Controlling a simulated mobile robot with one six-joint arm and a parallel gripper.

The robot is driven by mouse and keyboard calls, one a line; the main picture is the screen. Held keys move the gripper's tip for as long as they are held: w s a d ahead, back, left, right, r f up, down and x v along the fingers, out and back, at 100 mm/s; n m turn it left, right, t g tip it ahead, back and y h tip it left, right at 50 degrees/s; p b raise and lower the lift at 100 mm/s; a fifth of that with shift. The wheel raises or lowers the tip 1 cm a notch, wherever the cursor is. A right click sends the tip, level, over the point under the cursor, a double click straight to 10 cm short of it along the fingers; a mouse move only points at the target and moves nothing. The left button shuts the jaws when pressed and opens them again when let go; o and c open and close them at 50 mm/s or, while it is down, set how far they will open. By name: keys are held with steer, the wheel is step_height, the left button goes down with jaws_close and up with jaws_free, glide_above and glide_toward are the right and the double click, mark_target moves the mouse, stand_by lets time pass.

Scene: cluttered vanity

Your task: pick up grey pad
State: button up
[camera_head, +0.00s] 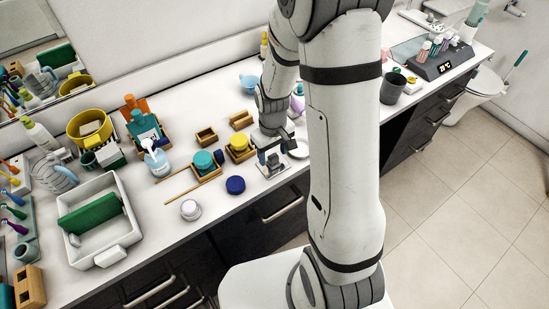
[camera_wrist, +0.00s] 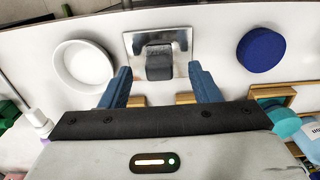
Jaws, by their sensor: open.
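The grey pad (camera_wrist: 159,62) is a small dark grey block with a rounded top. In the wrist view it lies on a shiny square metal plate (camera_wrist: 184,44), at top centre. In the head view the plate (camera_head: 266,175) shows near the counter's front edge, and the pad is hard to make out there. My gripper (camera_wrist: 159,70) is open and empty, with its blue fingers to the left and right of the pad's lower end. A gap shows on both sides. In the head view my gripper (camera_head: 271,157) hangs just over the plate.
A round white dish (camera_wrist: 83,66) lies left of the plate in the wrist view, and a dark blue round lid (camera_wrist: 261,50) lies right. Wooden boxes (camera_head: 206,136) and a yellow jar (camera_head: 239,142) stand behind. A white tray (camera_head: 128,225) is at far left.

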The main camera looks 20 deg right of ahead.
steer(key=shift+f, duration=1.45)
steer(key=c, duration=1.1)
